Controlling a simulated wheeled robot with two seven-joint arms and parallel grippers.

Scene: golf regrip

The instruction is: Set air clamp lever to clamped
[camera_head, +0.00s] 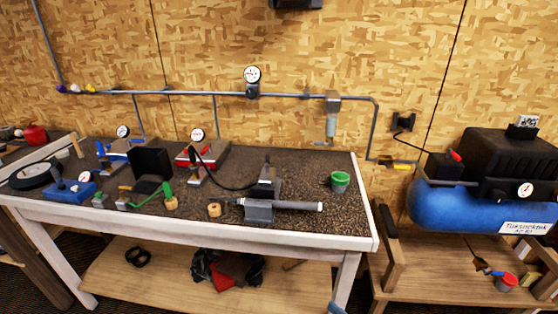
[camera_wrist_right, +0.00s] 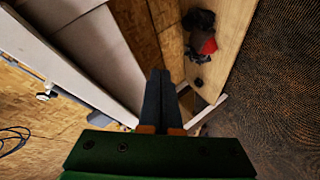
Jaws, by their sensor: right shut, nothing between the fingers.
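A clamp (camera_head: 260,211) near the front edge of the workbench holds a long grey grip or shaft (camera_head: 292,205) lying level. Behind it stands a dark block (camera_head: 268,182) with a short upright part on top and a black hose leading to it. I cannot tell which small part is the air clamp lever or how it is set. My right gripper (camera_wrist_right: 160,76) is shut and empty in the right wrist view, pointing past the table's edge toward the lower shelf. A small blue-grey tip at the bottom of the head view seems to be it, well below the clamp. My left gripper is out of view.
A blue compressor (camera_head: 450,206) stands at right. Black and red bundles lie on the lower shelf (camera_head: 130,272).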

